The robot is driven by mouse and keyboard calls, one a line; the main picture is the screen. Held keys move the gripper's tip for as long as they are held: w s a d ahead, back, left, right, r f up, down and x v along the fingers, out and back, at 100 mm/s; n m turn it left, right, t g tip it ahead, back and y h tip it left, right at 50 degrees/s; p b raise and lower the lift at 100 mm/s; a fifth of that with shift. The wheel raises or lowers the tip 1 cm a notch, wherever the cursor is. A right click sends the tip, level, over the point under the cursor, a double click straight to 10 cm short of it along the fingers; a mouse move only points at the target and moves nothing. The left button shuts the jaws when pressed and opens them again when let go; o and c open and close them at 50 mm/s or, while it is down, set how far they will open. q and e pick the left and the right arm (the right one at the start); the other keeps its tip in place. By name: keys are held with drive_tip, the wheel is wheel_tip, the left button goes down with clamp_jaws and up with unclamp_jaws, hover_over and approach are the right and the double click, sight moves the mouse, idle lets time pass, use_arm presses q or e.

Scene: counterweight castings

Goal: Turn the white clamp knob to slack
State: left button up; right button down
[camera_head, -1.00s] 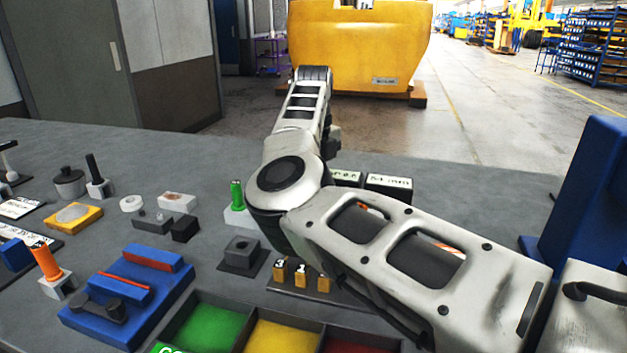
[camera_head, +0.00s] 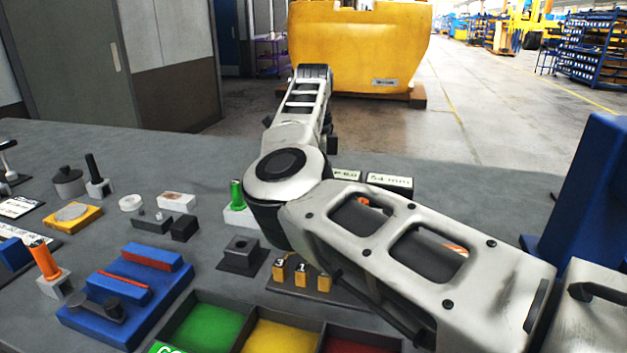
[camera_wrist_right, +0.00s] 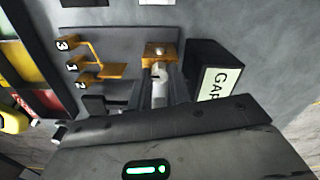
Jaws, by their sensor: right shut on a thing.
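In the right wrist view, the white clamp knob (camera_wrist_right: 158,88) sits between the two fingers of my right gripper (camera_wrist_right: 160,86), which is shut on it. A brass block (camera_wrist_right: 162,51) with a small pale screw head lies just beyond the fingertips. Part of the knob is hidden by the fingers, so its turn angle cannot be read. In the head view my right arm covers the knob and the right gripper. My left gripper is not in view.
Brass tags marked 3, 1 and 2 (camera_head: 302,277) stand beside the clamp. A black box (camera_wrist_right: 214,78) with a white GAP label stands close to the gripper. Green, yellow and red bins (camera_head: 222,296) lie in front. A blue fixture (camera_head: 128,300) is at left.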

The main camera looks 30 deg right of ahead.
drive_tip(key=shift+r, duration=0.1)
idle(0.3)
drive_tip(key=c, duration=1.3)
unclamp_jaws()
drive_tip(key=shift+r, duration=0.5)
wheel_tip(320, 180, up, 15)
